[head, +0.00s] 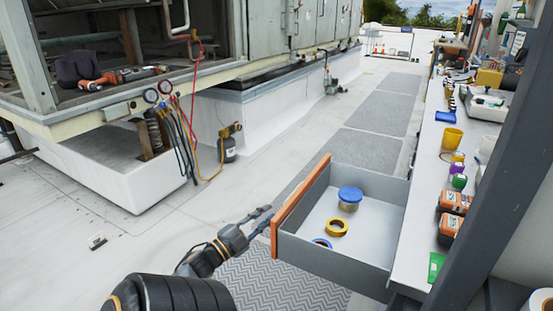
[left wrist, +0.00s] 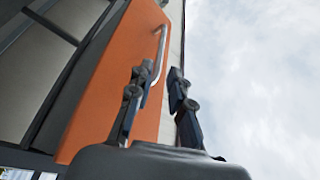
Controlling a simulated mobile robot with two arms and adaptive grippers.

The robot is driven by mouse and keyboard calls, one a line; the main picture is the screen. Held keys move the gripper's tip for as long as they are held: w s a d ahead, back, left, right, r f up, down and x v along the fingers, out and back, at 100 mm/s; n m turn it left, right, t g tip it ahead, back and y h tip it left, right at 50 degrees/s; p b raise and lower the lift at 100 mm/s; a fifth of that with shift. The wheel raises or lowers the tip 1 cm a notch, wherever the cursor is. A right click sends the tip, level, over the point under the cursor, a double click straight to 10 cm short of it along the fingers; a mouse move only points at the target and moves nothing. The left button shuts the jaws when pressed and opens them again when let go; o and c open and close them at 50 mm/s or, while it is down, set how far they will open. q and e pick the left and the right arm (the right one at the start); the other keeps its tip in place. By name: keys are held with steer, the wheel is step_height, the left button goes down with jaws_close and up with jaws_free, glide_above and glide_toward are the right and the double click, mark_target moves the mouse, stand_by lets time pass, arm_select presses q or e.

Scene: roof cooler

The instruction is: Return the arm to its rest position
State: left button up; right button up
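My left gripper (head: 264,218) is just outside the orange front (head: 300,193) of an open grey drawer. It also shows in the left wrist view (left wrist: 160,78), with its two dark fingers apart. The metal drawer handle (left wrist: 161,50) is close to the fingers there and runs partly behind the left finger; I cannot tell whether they touch. No object shows held in the fingers. My left arm comes in from the bottom of the head view. My right arm and gripper are not in view.
A cluttered workbench (head: 425,190) stands at right. A large cooler unit (head: 260,70) with gauges and hoses stands at left. Floor left of my arm is mostly clear.

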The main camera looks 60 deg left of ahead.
arm_select(q)
steer(key=shift+s+d, duration=0.1)
steer(key=shift+s, duration=0.25)
stand_by(0.3)
steer(key=w+d+f+n+g+y, duration=0.1)
steer(key=d+f+n+g, duration=0.2)
steer(key=f, duration=0.5)
steer(key=w+d+f+n+g, duration=0.1)
steer(key=d+f+n+g, duration=0.15)
steer(key=f, duration=0.55)
steer(key=s+d+f+n+g+h, duration=0.3)
steer(key=d+f+g, duration=0.5)
steer(key=d+f, duration=1.25)
steer(key=s+d+f+m+g+h, duration=0.15)
steer(key=s+d+g, duration=0.4)
steer(key=d, duration=0.85)
steer(key=s+a+f+p, duration=0.1)
steer(key=s+a+p, duration=0.2)
steer(key=s+p, duration=1.3)
steer(key=s, duration=0.3)
steer(key=shift+a+f+h, duration=0.15)
steer(key=shift+f+h, duration=0.2)
steer(key=shift+f, duration=0.05)
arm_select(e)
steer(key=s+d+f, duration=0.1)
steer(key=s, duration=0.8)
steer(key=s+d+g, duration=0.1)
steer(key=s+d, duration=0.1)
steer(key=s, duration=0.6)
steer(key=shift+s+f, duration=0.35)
